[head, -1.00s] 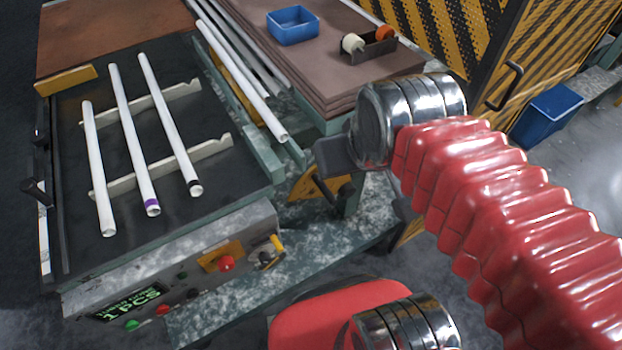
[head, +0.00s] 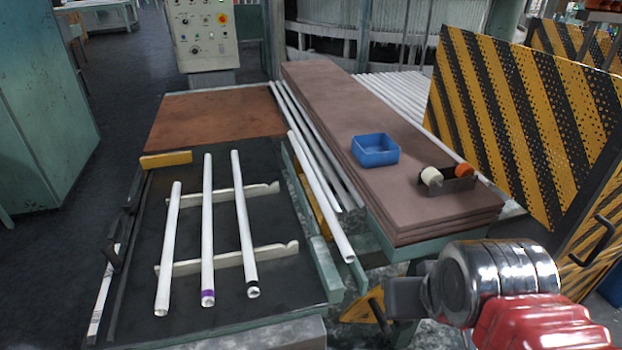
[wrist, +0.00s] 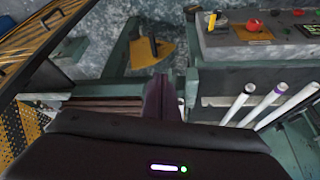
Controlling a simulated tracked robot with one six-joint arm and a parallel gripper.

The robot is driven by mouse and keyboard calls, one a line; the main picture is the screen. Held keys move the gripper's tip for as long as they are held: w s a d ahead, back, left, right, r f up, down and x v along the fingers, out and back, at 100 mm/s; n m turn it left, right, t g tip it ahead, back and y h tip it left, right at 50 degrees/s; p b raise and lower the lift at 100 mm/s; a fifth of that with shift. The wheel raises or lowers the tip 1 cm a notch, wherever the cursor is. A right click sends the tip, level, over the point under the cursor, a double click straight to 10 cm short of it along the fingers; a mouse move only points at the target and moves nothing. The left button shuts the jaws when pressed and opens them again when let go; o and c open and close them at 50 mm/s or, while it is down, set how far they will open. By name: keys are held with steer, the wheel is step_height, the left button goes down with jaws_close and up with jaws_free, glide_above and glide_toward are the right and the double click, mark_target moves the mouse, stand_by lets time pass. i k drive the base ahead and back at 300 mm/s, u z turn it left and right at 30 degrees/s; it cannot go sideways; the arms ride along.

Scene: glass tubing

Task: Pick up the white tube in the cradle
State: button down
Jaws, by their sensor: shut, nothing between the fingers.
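Three white tubes lie side by side across two pale notched rails (head: 225,259) on a black bench: a plain one (head: 168,248), one with a purple end band (head: 207,230) and one with a black end band (head: 244,223). Another plain white tube (head: 320,197) lies along the bench's right side, by a yellow strip. I cannot tell for sure which support is the cradle. My gripper (wrist: 162,92) is shut and empty in the wrist view, to the left of the tube ends. In the head view its dark part (head: 405,298) is at lower right, apart from the tubes.
A brown stacked slab (head: 330,95) holds a blue bin (head: 375,150) and a small tray with rolls (head: 447,184). A yellow-black striped guard (head: 530,130) stands at right. In the wrist view, a control panel with a red button (wrist: 254,26) is at upper right.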

mark_target(348, 254)
steer(key=u, duration=0.4)
steer(key=k, duration=0.55)
steer(key=u, duration=1.05)
steer(key=k, duration=0.85)
steer(key=u, duration=0.4)
steer(key=i, duration=1.7)
steer(key=u, duration=0.65)
